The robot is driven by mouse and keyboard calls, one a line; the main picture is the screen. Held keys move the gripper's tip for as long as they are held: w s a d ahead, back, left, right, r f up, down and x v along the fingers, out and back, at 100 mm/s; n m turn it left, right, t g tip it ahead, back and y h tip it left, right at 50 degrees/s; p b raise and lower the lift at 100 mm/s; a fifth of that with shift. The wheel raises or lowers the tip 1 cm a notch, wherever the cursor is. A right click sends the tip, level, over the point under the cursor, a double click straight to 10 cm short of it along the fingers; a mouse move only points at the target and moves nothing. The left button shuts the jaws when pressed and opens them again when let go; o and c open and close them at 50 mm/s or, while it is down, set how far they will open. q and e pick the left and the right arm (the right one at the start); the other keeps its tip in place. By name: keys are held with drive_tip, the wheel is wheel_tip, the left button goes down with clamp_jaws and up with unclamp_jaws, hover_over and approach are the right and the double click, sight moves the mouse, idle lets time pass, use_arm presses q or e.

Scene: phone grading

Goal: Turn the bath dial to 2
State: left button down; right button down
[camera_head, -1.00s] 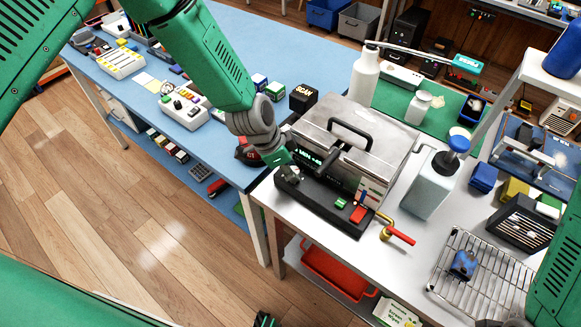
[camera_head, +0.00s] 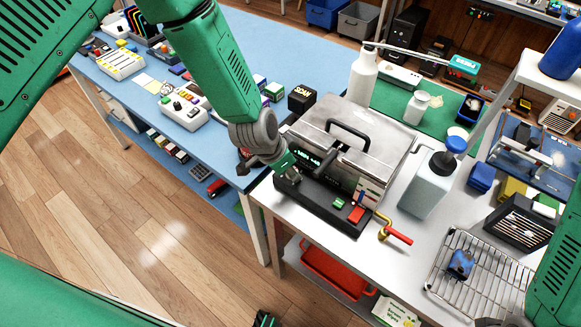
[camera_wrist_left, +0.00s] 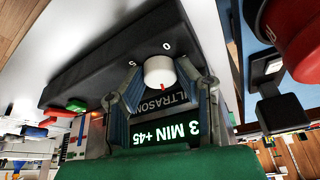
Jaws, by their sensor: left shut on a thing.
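The bath dial (camera_wrist_left: 159,71) is a small white knob with a red mark, on the dark front panel (camera_head: 318,207) of the steel ultrasonic bath (camera_head: 372,142). The left wrist view shows a 0 and another numeral, like a 5 or 2, printed beyond the dial. The red mark is on the side of the dial facing my gripper. My left gripper (camera_wrist_left: 160,90) is shut on the dial, one finger on each side. It also shows at the panel's left end in the head view (camera_head: 288,172).
The bath display (camera_wrist_left: 167,133) reads 3 MIN +45, upside down. A red-handled drain valve (camera_head: 395,237) sticks out beside the panel. A blue-topped bottle (camera_head: 428,188) and a wire rack (camera_head: 480,270) stand to the right. A blue table (camera_head: 285,45) is behind left.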

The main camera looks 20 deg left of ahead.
use_arm(q)
drive_tip(key=n, duration=0.2)
drive_tip(key=n+t+y+p, duration=0.1)
drive_tip(key=n, duration=0.1)
drive_tip(key=shift+d+r+n+y, duration=0.15)
drive_tip(key=shift+n+y, duration=0.15)
drive_tip(key=shift+w+d+n+y+p, duration=0.1)
drive_tip(key=shift+n+y+p, duration=0.6)
drive_tip(key=shift+n, duration=1.6)
drive_tip(key=c, duration=1.5)
unclamp_jaws()
